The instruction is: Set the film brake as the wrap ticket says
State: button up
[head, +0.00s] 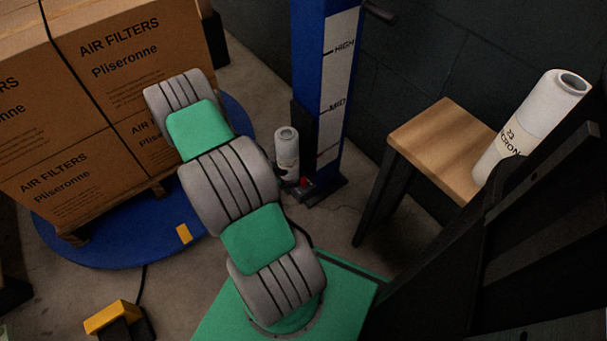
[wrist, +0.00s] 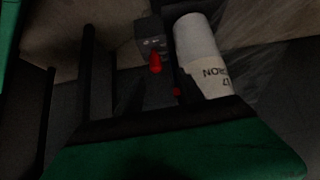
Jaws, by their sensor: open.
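In the wrist view a red lever (wrist: 155,62) sticks out of a small grey box (wrist: 151,38) with faint marks too small to read. A white film roll (wrist: 195,42) stands beside it, its label upside down and seeming to show 17. In the head view this roll (head: 287,145) is at the foot of the blue mast (head: 308,60), with a small red part (head: 304,183) by its base. My gripper (wrist: 155,95) is open and empty, its dark fingers pointing toward the lever, apart from it as far as I can tell. The head view does not show my gripper. I see no readable wrap ticket.
Strapped Air Filters cartons (head: 60,130) stand on a pallet on a blue turntable (head: 100,255). A wooden stool (head: 440,145) holds another film roll (head: 530,120) marked 23. A yellow and black pedal (head: 115,318) lies on the floor. My arm crosses the middle.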

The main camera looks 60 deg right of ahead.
aim_at(303, 180)
jog(key=b+x, duration=0.1)
jog(key=x, duration=0.5)
jog(key=s+b+x, duration=0.1)
jog(key=x, duration=0.2)
jog(key=shift+a+b, duration=0.15)
jog(key=shift+b, duration=0.2)
jog(key=shift+r, duration=0.1)
grip_shut()
